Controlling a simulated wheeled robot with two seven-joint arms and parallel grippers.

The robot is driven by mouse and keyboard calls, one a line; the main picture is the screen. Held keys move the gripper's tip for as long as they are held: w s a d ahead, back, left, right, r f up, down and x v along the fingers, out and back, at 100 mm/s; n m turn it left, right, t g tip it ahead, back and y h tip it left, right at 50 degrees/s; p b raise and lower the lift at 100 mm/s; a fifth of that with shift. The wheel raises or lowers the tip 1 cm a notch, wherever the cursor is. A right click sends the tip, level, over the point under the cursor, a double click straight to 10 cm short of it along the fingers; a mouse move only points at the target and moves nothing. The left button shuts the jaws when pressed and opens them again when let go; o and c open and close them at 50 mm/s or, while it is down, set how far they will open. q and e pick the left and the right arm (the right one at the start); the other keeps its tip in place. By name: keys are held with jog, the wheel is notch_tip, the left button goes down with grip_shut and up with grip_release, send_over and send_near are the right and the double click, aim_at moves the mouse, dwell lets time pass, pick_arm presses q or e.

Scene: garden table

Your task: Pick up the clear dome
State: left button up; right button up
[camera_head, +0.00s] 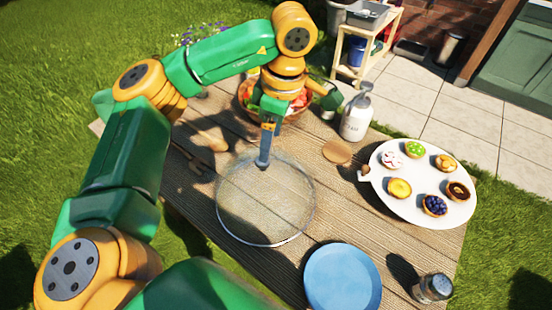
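The clear dome (265,210) is see-through with a thin pale rim, in the middle of the wooden table. The planks show through it, and I cannot tell whether its rim rests on them. My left gripper (263,160) points down from above, its fingertips at the top of the dome. The fingers overlap in this view, so I cannot tell whether they are apart or closed on the dome's top. My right gripper is not in view.
A white board (408,193) with several tarts stands at right. A blue plate (342,279) and a dark-lidded jar (433,288) are at the front. A white bottle (356,118), a round wooden piece (337,151) and a fruit bowl (297,106) stand behind the dome on the table (400,240).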

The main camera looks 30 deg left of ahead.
aim_at(264, 181)
pick_arm(q)
jog(key=shift+s+a+f, duration=0.2)
jog(key=shift+s+f, duration=0.2)
jog(key=shift+f, duration=0.25)
jog(key=shift+s+a+f, duration=0.15)
jog(key=shift+s+f, duration=0.25)
jog(key=shift+f, duration=0.2)
jog(key=f, duration=0.2)
jog(key=a+f+p, duration=0.1)
jog(key=shift+w+f, duration=0.15)
jog(key=shift+w, duration=0.1)
jog(key=shift+w+d+f, duration=0.1)
jog(key=c, duration=0.7)
grip_shut()
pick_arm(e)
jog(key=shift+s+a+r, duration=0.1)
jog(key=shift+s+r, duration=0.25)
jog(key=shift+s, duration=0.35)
